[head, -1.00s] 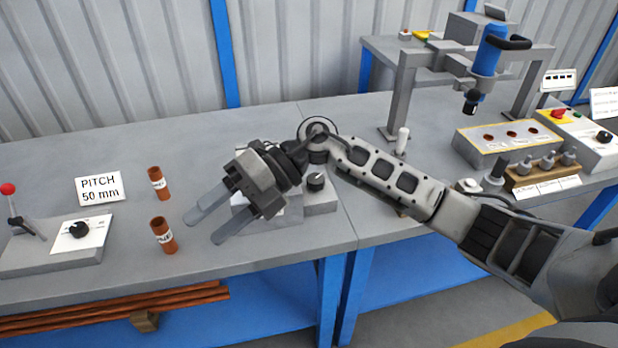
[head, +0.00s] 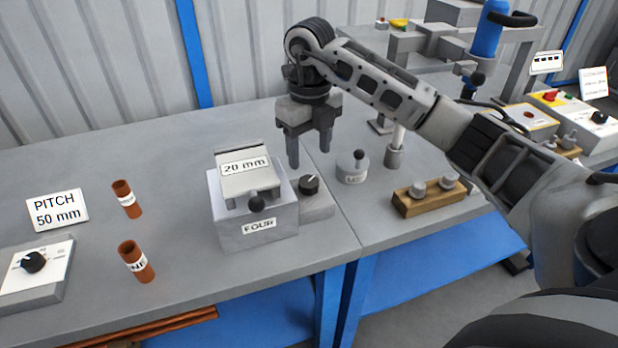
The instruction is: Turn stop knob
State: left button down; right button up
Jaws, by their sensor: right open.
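A black round knob (head: 309,184) with a white pointer line sits on a low grey base beside a grey block labelled FOUR (head: 258,228). No label naming it as the stop knob is legible. My right gripper (head: 309,158) points down just above and behind this knob in the picture. Its two fingers are spread with nothing between them, and they appear apart from the knob. Another black knob (head: 33,262) is on a white-faced box at the far left, and one more (head: 599,117) is on a box at the far right. My left gripper is not in view.
A 20 mm plate (head: 245,167) with a black ball handle tops the block. A grey round piece with a small knob (head: 352,167) and a wooden holder (head: 430,198) stand to the right. The bench behind the block is clear.

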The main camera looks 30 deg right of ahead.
aim_at(310, 181)
notch_tip(310, 181, down, 8)
jog(key=shift+r, duration=0.2)
jog(key=c, duration=1)
